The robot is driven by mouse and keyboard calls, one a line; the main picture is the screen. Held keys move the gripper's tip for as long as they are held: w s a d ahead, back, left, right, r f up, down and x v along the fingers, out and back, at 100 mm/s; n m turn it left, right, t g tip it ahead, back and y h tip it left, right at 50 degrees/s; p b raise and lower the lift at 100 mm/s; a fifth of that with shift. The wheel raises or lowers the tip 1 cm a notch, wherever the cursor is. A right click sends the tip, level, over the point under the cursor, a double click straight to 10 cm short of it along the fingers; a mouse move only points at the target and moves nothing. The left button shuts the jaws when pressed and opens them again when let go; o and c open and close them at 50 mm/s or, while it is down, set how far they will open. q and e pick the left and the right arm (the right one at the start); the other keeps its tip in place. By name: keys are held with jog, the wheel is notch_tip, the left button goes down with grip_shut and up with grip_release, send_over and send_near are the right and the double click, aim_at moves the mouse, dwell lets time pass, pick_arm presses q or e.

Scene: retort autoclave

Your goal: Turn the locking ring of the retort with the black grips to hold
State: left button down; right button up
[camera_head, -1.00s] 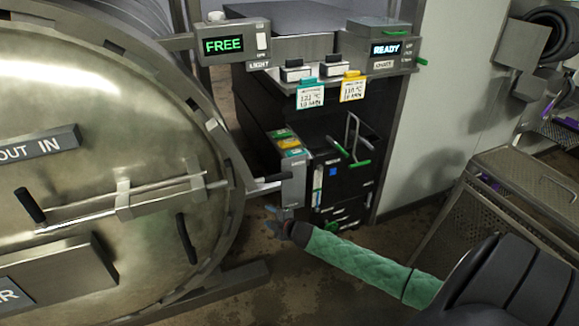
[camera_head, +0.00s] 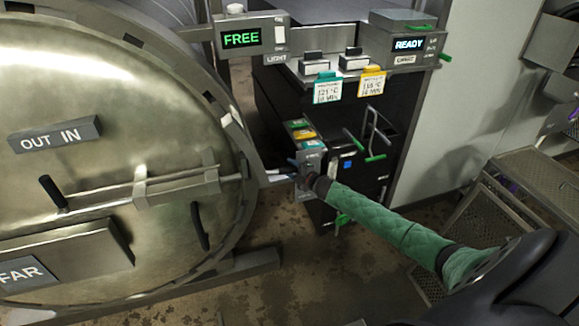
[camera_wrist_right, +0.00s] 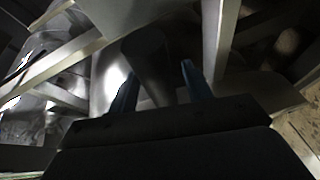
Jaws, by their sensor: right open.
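The retort's round metal door (camera_head: 110,110) fills the left of the head view. Its notched locking ring (camera_head: 243,140) runs around the rim. A lever (camera_head: 276,177) sticks out from the ring's right side; its outer end is hidden by my gripper. Black grips show on the door front at left (camera_head: 53,193) and lower right (camera_head: 199,227). My right gripper (camera_head: 296,172) is at the lever's outer end. In the right wrist view its blue fingers (camera_wrist_right: 160,85) are apart, with a dark bar-like part (camera_wrist_right: 150,62) between or beyond them; contact cannot be told. My left gripper is out of view.
A display reading FREE (camera_head: 240,38) and another reading READY (camera_head: 409,44) stand above. A dark cabinet with green handles (camera_head: 375,157) is behind my right gripper. A perforated metal cart (camera_head: 520,185) stands at right. Floor is clear below the gripper.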

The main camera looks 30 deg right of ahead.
jog(key=shift+x, duration=0.9)
grip_shut()
